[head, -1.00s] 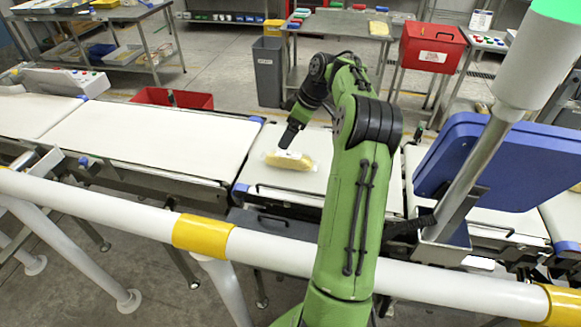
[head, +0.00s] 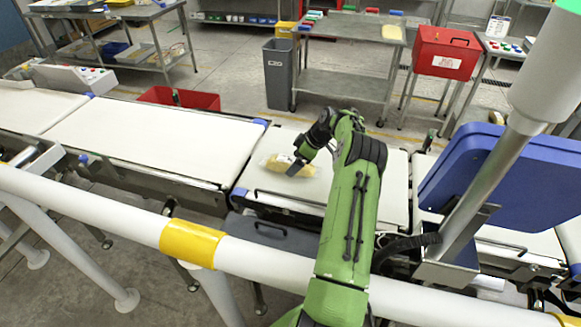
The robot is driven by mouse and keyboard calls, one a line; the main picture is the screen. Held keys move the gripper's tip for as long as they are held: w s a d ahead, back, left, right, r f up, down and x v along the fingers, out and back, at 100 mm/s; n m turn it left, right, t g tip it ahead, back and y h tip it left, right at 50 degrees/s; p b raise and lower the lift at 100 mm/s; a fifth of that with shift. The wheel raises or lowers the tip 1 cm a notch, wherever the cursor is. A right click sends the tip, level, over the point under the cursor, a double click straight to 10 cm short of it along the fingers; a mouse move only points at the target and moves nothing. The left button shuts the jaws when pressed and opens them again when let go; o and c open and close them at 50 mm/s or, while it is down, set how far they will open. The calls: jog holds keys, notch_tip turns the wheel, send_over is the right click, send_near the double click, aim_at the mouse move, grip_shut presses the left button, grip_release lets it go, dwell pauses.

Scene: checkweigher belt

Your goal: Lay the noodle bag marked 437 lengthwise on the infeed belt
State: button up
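A yellow noodle bag (head: 273,164) with clear ends lies on the short white belt section (head: 345,207) in the middle of the head view. Its long side runs roughly left to right in the picture; its number is too small to read. My gripper (head: 292,170) points down at the bag, over its middle, and hides part of it. The fingers are dark and small, so I cannot tell whether they are open or closed on the bag, or whether they touch it.
A longer white belt (head: 140,138) adjoins on the left. A blue panel (head: 500,185) on a post stands right of my arm. A white and yellow rail (head: 125,218) runs in front. Behind are a red crate (head: 205,100), grey bin (head: 278,75), red box (head: 445,52) and steel table (head: 345,27).

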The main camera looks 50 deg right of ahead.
jog(key=x, duration=0.2)
jog(key=shift+w+f, duration=0.2)
jog(key=shift+f, duration=0.1)
jog(key=shift+s+r, duration=0.1)
jog(key=shift+c, duration=1.4)
jog(key=c, duration=1)
